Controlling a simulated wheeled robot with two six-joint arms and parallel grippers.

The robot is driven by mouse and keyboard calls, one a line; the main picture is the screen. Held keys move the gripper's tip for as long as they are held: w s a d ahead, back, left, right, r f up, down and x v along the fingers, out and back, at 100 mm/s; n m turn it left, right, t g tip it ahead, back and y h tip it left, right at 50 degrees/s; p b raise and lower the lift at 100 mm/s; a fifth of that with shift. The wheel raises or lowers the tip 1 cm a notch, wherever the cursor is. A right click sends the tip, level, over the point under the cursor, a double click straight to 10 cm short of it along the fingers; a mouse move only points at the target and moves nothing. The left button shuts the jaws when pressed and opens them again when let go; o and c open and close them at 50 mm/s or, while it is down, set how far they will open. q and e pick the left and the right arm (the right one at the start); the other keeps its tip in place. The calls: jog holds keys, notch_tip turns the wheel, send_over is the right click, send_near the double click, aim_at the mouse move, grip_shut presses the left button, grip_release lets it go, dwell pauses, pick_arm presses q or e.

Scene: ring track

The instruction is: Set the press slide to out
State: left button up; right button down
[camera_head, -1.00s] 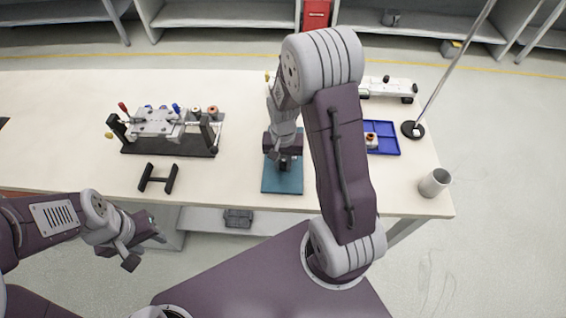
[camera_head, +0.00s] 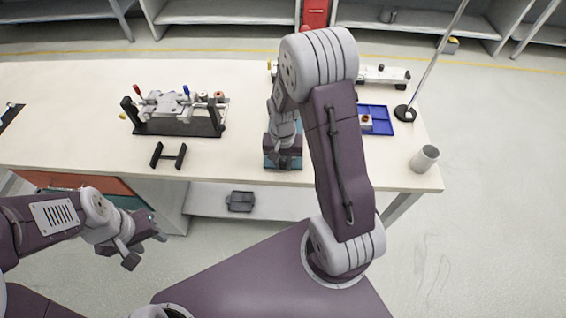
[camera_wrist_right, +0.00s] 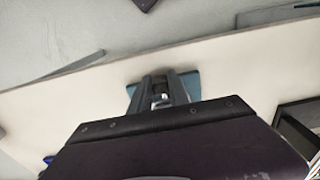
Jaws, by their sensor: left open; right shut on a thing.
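My right gripper (camera_head: 283,162) reaches down over the front part of a teal plate (camera_head: 270,164) near the table's front edge. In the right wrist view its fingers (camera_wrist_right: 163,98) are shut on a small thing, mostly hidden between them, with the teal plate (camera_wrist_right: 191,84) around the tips. I cannot tell whether this is the press slide; my right arm covers much of that spot. My left gripper (camera_head: 145,248) is open and empty, in front of the table at the left.
A black-based fixture (camera_head: 178,126) with red and blue handles stands on the left of the table (camera_head: 70,110), a black handle-shaped piece (camera_head: 168,156) before it. At right are a blue tray (camera_head: 380,114), a pole stand (camera_head: 405,113), a white rail (camera_head: 383,75) and a grey cup (camera_head: 424,158).

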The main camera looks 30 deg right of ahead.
jog(key=shift+f, duration=0.15)
jog(key=c, duration=1.3)
grip_release()
jog(key=shift+o, duration=0.3)
jog(key=shift+w, duration=0.1)
notch_tip(320, 180, up, 9)
jog(key=shift+r+p, duration=0.1)
jog(key=shift+p, duration=0.55)
